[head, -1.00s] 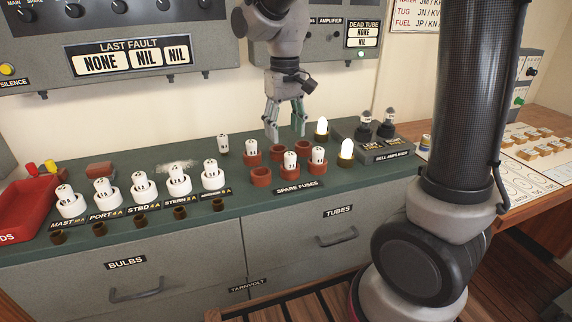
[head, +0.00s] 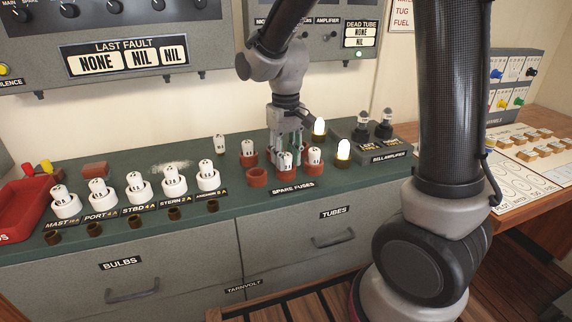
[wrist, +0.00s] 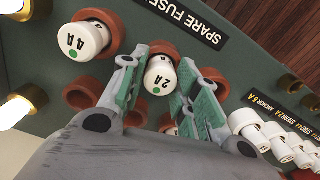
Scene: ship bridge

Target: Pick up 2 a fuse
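The white fuse marked "2 A" (wrist: 160,76), with a green dot, stands upright in a red-brown cup in the wrist view. In the head view a white fuse (head: 285,160) stands in the middle front cup of the spare fuse group, below my gripper (head: 287,148). My gripper (wrist: 158,72) points down, its two green-padded fingers open on either side of the 2 A fuse. Narrow gaps seem to show between the fingertips and the fuse. A fuse marked "4 A" (wrist: 84,40) stands in the neighbouring cup; it also shows in the head view (head: 315,156).
Lit bulbs (head: 343,150) and the bell amplifier block (head: 378,148) stand to the right. Empty cups (head: 257,177) and another fuse (head: 248,148) are close to the fingers. A row of socketed fuses (head: 138,186) runs left. The counter front edge is clear.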

